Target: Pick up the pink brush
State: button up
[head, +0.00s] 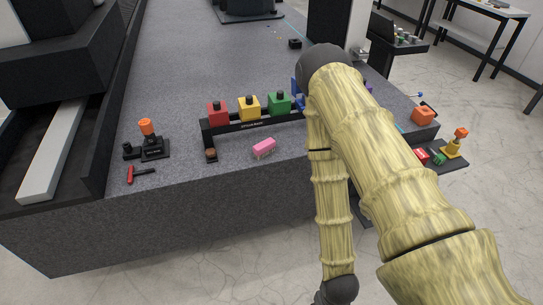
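The pink brush (264,146) lies on the grey granite bed (190,75), close to its front edge. It has a pink block on top and a paler strip along its lower side. My arm comes in from the lower right, bends at a dark joint, and drops to another dark joint at the bottom edge. That lower part of my arm is to the right of the brush and apart from it. My gripper's fingers do not show.
A black rack behind the brush holds red (217,113), yellow (249,107) and green (279,102) blocks; my arm hides its right part. A small brown-topped piece (210,154) stands left of the brush. An orange-topped fixture (147,137) and red-handled tool (132,174) are farther left.

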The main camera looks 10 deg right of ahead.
aim_at(263, 148)
jog(key=k, duration=1.15)
jog(key=u, duration=0.6)
jog(key=i, duration=0.8)
jog(key=u, duration=0.35)
jog(key=i, duration=0.85)
jog(key=z, duration=0.9)
jog(key=i, duration=0.6)
jog(key=z, duration=0.6)
